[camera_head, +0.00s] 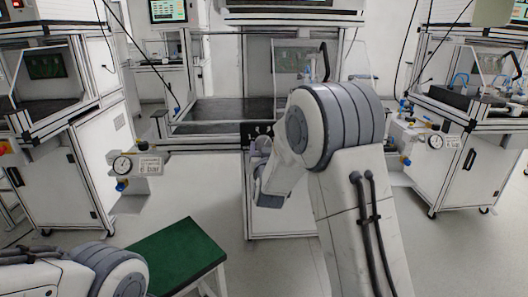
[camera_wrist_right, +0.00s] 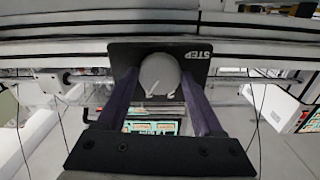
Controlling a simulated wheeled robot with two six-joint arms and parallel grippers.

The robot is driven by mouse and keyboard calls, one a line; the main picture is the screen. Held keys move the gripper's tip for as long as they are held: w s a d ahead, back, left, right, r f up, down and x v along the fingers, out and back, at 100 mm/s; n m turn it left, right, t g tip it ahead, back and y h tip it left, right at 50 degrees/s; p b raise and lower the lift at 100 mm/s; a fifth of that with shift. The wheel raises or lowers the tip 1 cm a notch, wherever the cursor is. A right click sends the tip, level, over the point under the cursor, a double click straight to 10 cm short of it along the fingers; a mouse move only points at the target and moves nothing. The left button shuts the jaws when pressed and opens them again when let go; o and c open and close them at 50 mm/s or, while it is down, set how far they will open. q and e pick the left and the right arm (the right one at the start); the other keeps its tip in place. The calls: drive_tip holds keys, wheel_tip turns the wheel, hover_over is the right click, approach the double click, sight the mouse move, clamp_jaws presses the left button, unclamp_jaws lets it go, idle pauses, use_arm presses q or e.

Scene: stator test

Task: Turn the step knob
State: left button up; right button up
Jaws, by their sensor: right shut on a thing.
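The step knob (camera_wrist_right: 158,72) is a round grey knob with a white mark. It sits on a black plate (camera_wrist_right: 121,56) whose label "STEP" reads upside down in the right wrist view. My right gripper (camera_wrist_right: 160,84) has one purple finger on each side of the knob and is shut on it. In the head view my right arm reaches forward to the middle station, and the black plate (camera_head: 251,130) shows just past the wrist; the knob itself is hidden or too small there. My left arm shows only at the lower left, with its gripper out of view.
The middle station's dark worktop (camera_head: 222,109) lies behind the plate. Pressure gauges (camera_head: 123,165) (camera_head: 436,141) stand on both sides. A green-topped stool or table (camera_head: 175,256) is at the lower left, near my left arm. Bare floor lies between the stations.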

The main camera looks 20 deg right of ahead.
drive_tip(key=shift+m+b, duration=2.7)
drive_tip(key=shift+m, duration=0.8)
drive_tip(key=o, duration=1.4)
drive_tip(key=p+v, duration=0.1)
drive_tip(key=v, duration=0.9)
drive_tip(key=shift+s, duration=0.3)
drive_tip(key=shift+w, duration=0.15)
